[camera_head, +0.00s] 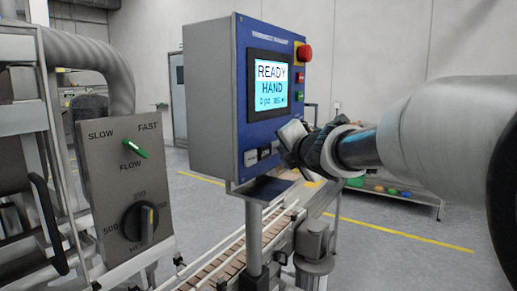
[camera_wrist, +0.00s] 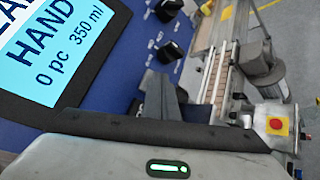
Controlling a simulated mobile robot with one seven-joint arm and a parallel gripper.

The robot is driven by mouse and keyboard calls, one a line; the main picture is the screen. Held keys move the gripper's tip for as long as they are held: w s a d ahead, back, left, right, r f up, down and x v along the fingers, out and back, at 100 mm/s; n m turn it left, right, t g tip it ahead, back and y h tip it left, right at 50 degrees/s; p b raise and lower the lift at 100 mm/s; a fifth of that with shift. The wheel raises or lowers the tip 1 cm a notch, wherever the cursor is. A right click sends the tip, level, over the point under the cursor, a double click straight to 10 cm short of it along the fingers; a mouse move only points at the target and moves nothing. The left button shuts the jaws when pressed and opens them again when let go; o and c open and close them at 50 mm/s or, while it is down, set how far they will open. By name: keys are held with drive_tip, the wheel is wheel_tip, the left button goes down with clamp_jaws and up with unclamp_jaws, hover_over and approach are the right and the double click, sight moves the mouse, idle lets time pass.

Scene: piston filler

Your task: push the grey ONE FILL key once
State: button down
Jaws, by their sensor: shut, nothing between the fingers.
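The blue control panel (camera_head: 225,95) stands in the middle of the head view; its screen (camera_head: 270,82) reads READY, HAND, 0 pc, 350 ml. A row of controls sits below the screen, with a light grey block (camera_head: 250,158) at its left end. I cannot read a ONE FILL label, so I cannot tell which control is that key. My gripper (camera_head: 286,132) is shut and empty at the panel's lower right, hiding part of the row. In the wrist view, the shut dark fingers (camera_wrist: 164,92) are over the row's left part; I cannot tell whether they touch.
In the wrist view, two black knobs (camera_wrist: 172,50) (camera_wrist: 165,9) sit beyond the fingers. A red mushroom button (camera_head: 304,53) is at the panel's upper right. A conveyor (camera_head: 222,268) runs below.

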drive_tip(key=shift+s+d, duration=0.45)
drive_tip(key=shift+d, duration=0.1)
drive_tip(key=shift+s+d+p, duration=0.55)
drive_tip(key=shift+s+d, duration=0.2)
drive_tip(key=shift+d, duration=0.3)
drive_tip(key=shift+s+d+p, duration=0.55)
drive_tip(key=shift+s+d, duration=0.15)
drive_tip(key=shift+d, duration=0.3)
